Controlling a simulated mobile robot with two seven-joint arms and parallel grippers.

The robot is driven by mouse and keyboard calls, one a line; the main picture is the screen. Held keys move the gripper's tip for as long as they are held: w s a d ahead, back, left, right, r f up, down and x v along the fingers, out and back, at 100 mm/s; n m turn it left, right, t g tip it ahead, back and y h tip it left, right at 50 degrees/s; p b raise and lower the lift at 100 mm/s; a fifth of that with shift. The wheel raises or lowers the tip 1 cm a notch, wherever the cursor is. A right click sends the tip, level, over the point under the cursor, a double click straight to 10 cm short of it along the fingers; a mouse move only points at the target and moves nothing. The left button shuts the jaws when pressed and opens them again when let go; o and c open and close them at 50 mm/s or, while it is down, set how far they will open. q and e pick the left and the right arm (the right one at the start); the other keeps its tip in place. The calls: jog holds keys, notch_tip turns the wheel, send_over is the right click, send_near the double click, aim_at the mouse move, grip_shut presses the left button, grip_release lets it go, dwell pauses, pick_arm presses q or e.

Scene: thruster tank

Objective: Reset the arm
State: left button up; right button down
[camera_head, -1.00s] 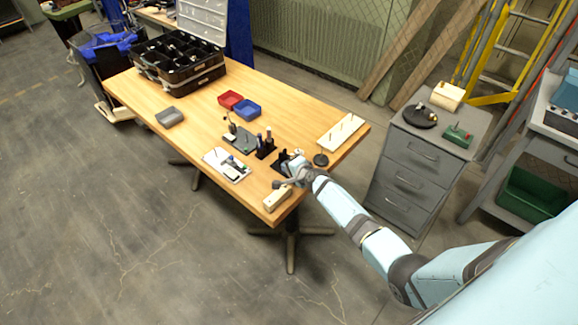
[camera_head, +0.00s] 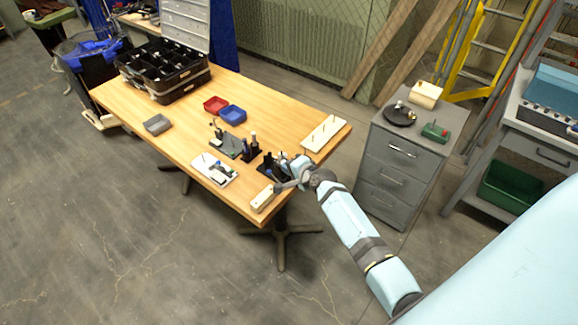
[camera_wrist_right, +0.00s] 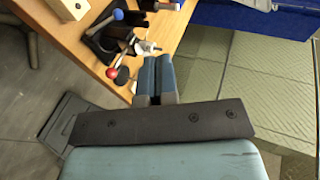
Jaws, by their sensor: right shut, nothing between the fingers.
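My right arm, light blue with grey joints, comes in from the lower right in the head view. Its gripper (camera_head: 283,161) is over the near right end of the wooden table (camera_head: 185,133), beside a black holder. In the right wrist view the two blue-grey fingers (camera_wrist_right: 158,62) are together with nothing between them. Past them are a black holder (camera_wrist_right: 114,38), a red-tipped tool (camera_wrist_right: 111,72) and a small black disc (camera_wrist_right: 123,76). Whether the fingers touch any of these cannot be told. My left gripper is not in view.
A beige block (camera_head: 263,199) lies at the table's near corner, and a white pegged board (camera_head: 323,134) at its right edge. Red (camera_head: 216,104) and blue (camera_head: 232,114) trays sit mid-table. A grey drawer cabinet (camera_head: 400,165) stands to the right. Floor in front is open.

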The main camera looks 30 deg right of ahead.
jog(key=shift+w, duration=0.1)
dwell(0.4)
